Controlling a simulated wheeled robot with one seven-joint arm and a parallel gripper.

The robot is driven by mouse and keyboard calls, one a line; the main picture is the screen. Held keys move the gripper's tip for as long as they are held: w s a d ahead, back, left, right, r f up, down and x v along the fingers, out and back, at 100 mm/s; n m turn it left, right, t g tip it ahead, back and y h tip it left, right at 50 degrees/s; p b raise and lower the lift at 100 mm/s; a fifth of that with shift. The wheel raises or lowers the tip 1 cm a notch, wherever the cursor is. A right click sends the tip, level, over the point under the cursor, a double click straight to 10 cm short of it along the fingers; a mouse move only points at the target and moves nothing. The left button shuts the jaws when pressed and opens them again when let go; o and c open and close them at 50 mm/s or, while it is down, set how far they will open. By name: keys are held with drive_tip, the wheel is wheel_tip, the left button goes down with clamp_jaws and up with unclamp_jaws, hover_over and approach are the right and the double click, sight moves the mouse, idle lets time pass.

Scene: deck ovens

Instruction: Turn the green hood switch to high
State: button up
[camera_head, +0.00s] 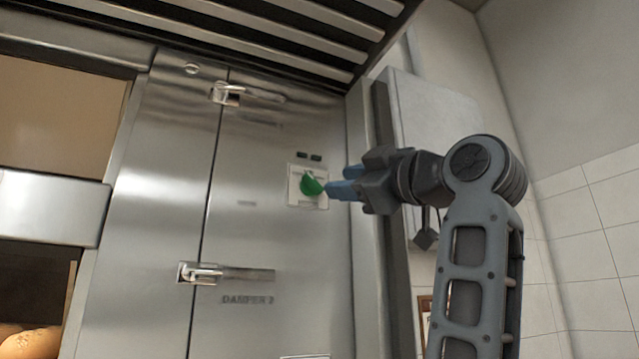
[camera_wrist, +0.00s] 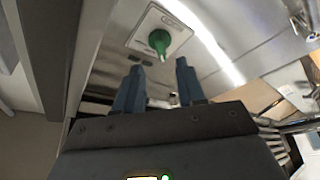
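The green hood switch (camera_head: 311,184) is a knob on a pale square plate (camera_head: 296,200) on the steel panel. In the wrist view the green knob (camera_wrist: 159,42) stands out from its plate (camera_wrist: 140,38), beyond the fingertips and roughly between them. My gripper (camera_head: 333,188) comes from the right, with its blue fingertips close to the knob's right side. In the wrist view my gripper (camera_wrist: 160,74) has its two fingers apart with nothing between them. The head view does not clearly show whether a fingertip touches the knob. The markings on the plate are too small to read.
Two latch handles (camera_head: 250,94) (camera_head: 225,273) stick out from the steel panel above and below the switch. A slatted hood (camera_head: 260,35) hangs overhead. A grey wall box (camera_head: 435,110) is behind my arm. Bread (camera_head: 30,343) shows at the lower left.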

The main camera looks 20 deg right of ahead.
sight(317, 185)
drive_tip(key=p+x, duration=0.2)
drive_tip(key=x, duration=0.4)
drive_tip(key=shift+w+a, duration=0.1)
drive_tip(key=shift+w, duration=0.25)
drive_tip(key=shift+c, duration=0.2)
clamp_jaws()
